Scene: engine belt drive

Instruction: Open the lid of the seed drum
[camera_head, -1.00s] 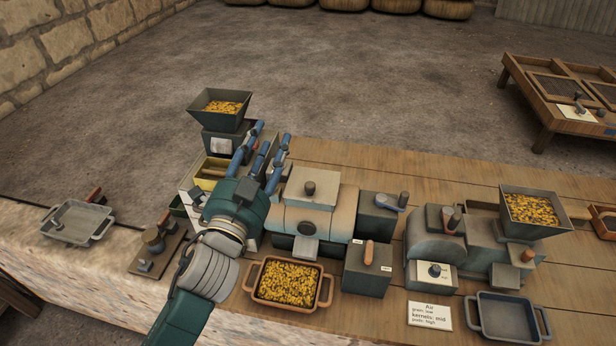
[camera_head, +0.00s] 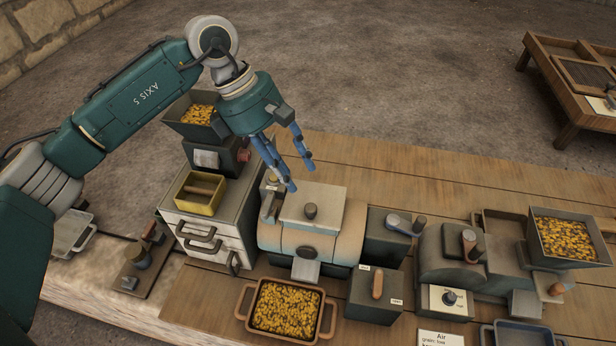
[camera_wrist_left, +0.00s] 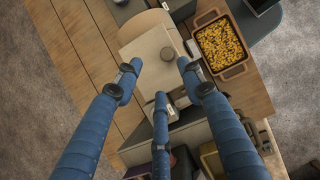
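The seed drum (camera_head: 272,236) is a rounded tan and grey body on the wooden table. The fingers look apart from the knob. My right gripper is not in view.
A hopper of yellow grain (camera_head: 197,114) and a cabinet with a yellow tray (camera_head: 200,193) stand left of the drum. A grain pan (camera_head: 286,308) lies in front. Dark control boxes (camera_head: 386,240) and a second machine (camera_head: 450,262) stand right. The tabletop behind is clear.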

